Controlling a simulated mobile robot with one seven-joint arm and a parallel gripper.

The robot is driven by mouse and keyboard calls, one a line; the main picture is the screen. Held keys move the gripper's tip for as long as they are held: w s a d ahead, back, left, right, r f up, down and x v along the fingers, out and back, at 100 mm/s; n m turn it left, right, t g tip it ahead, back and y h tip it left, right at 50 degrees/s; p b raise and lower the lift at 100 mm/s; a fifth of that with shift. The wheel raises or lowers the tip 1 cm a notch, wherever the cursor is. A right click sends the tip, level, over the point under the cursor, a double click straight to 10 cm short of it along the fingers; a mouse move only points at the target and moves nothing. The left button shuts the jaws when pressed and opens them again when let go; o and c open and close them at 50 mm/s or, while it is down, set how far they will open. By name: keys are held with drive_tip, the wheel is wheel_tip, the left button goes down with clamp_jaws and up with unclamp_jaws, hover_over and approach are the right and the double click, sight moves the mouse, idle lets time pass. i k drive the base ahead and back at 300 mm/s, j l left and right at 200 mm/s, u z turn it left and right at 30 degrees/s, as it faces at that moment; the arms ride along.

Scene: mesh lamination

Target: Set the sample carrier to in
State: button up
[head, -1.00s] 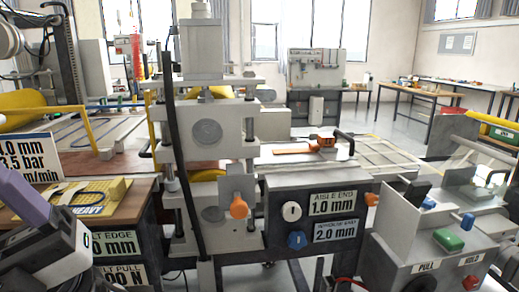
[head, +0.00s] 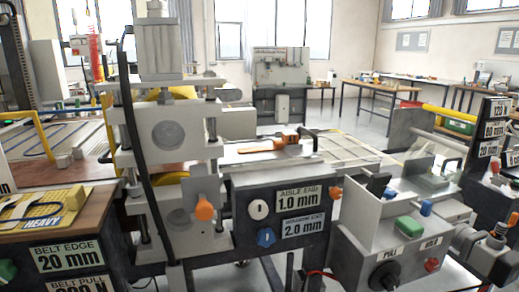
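The roller press (head: 168,135) with an orange knob (head: 204,210) stands at left. Its dark control panel (head: 275,218) reads 1.0 mm and 2.0 mm. A wooden-topped cabinet (head: 60,232) is at lower left. Open floor (head: 345,125) shows behind, before the back tables.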

sight(303, 149)
drive_tip(key=i+l+u, duration=0.4)
drive_tip(key=i, duration=0.2)
drive_tip(key=i+l+u, duration=0.1)
drive_tip(key=i+l, duration=0.1)
drive_tip(key=i, duration=0.1)
